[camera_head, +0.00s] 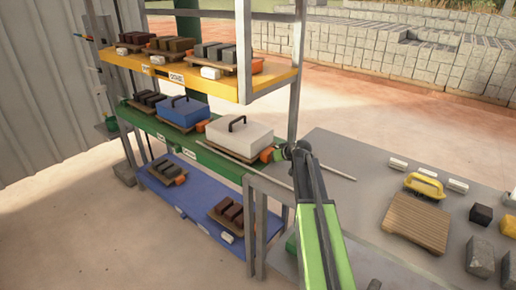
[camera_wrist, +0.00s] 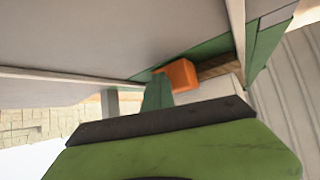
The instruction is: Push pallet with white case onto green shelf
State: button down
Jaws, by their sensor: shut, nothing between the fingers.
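The white case (camera_head: 240,134), with a dark handle on top, sits on a wooden pallet (camera_head: 232,154). This pallet is at the right end of the green shelf (camera_head: 150,125), beside the blue case's pallet. An orange block (camera_head: 267,154) is at the pallet's right end. My gripper (camera_head: 279,154) is shut and empty, right beside this orange block; whether they touch is unclear. In the wrist view the orange block (camera_wrist: 178,75) is just ahead of my green fingertip (camera_wrist: 157,93). The pallet wood (camera_wrist: 222,68) and part of the white case (camera_wrist: 207,91) show there too.
A blue case (camera_head: 182,110) and dark blocks (camera_head: 147,99) share the green shelf. The yellow shelf (camera_head: 205,80) is above, the blue shelf (camera_head: 195,201) below. A rack post (camera_head: 296,75) stands close behind my gripper. The grey table (camera_head: 350,205) holds a board, yellow tool and blocks.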

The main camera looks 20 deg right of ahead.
aim_at(266, 151)
jog(key=shift+w+a, duration=0.7)
jog(key=shift+w, duration=0.4)
jog(key=shift+w+a, duration=0.65)
jog(key=shift+w, duration=0.4)
jog(key=shift+w+a, duration=0.7)
jog(key=shift+w, duration=0.4)
jog(key=shift+s+d, duration=0.4)
jog(key=shift+s, duration=0.2)
jog(key=r+p, duration=0.2)
jog(key=s+r+p, duration=0.1)
jog(key=r+p, duration=0.1)
jog(key=d+r+p, duration=0.1)
jog(key=r+p, duration=0.1)
jog(key=shift+s, duration=0.35)
